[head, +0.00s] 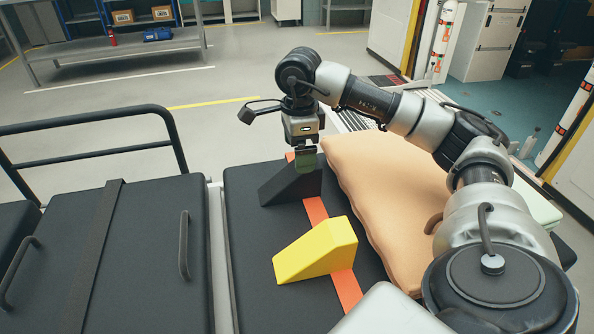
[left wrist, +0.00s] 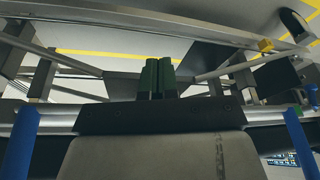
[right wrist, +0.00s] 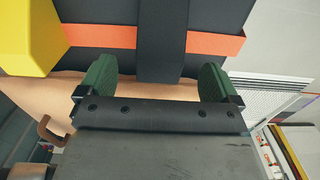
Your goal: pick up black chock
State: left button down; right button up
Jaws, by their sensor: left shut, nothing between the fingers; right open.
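The black chock (head: 287,189), a dark wedge, sits on the black stretcher pad at the far end of the orange strap (head: 316,210). My right gripper (head: 306,163) points down over the chock's tall end. In the right wrist view its green fingers (right wrist: 157,68) are open, with the dark chock (right wrist: 165,45) showing between and beyond them; whether they touch it cannot be told. My left gripper (left wrist: 158,78) is shut and empty, away from the chock. It does not show in the head view.
A yellow chock (head: 318,252) stands nearer on the pad, across the strap. A tan pillow (head: 375,190) lies right of both chocks. A second black pad (head: 150,250) with a rail is on the left. A metal shelf (head: 110,45) stands at the back.

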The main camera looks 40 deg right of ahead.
aim_at(288, 180)
jog(key=shift+f, duration=0.85)
notch_tip(288, 180, down, 4)
jog(key=shift+w+a+r+b, duration=0.15)
jog(key=shift+r+b, duration=0.1)
jog(key=shift+b, duration=0.45)
jog(key=shift+f, duration=0.8)
jog(key=c, duration=1.3)
pick_arm(q)
jog(key=w, duration=0.1)
jog(key=t, duration=0.1)
jog(key=w, duration=0.1)
jog(key=shift+w+d+f+t, duration=0.35)
jog(key=shift+d+f+t, duration=0.05)
pick_arm(e)
jog(key=shift+c, duration=0.3)
jog(key=shift+r, duration=0.15)
